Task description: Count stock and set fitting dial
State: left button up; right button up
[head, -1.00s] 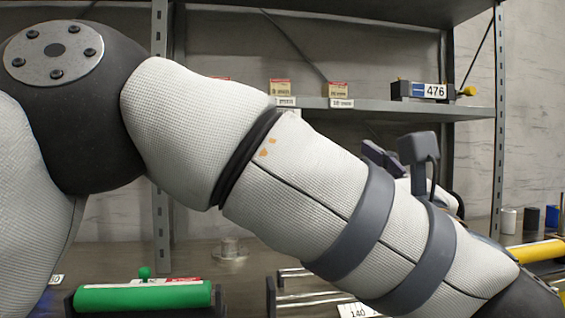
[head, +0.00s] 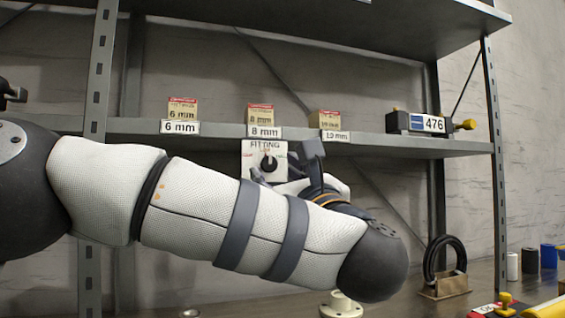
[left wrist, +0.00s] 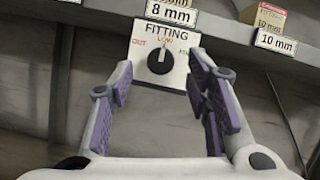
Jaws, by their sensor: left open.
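The FITTING dial plate (head: 265,150) hangs below the shelf's front edge, under the 8 mm label. Its black knob (left wrist: 160,61) has a white mark pointing up, near LOW; OUT is at left, and the right-hand word is partly hidden by a finger. My left gripper (head: 285,172) is open, its purple-padded fingers on either side of the dial in the left wrist view, with no contact visible. Stock boxes stand on the shelf: a 6 mm box (head: 182,108), an 8 mm box (head: 260,115) and a 10 mm box (head: 325,119). Anything behind them is hidden. My right gripper is out of view.
A counter device reading 476 (head: 428,123) sits at the shelf's right end. Grey uprights (head: 496,160) frame the rack. Below are a black coil on a stand (head: 445,268), a pale flanged piece (head: 341,306), coloured cylinders (head: 548,257) and a yellow-handled item (head: 505,305).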

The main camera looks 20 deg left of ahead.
aim_at(268, 164)
pick_arm(q)
jog(key=shift+x, duration=1.55)
grip_shut()
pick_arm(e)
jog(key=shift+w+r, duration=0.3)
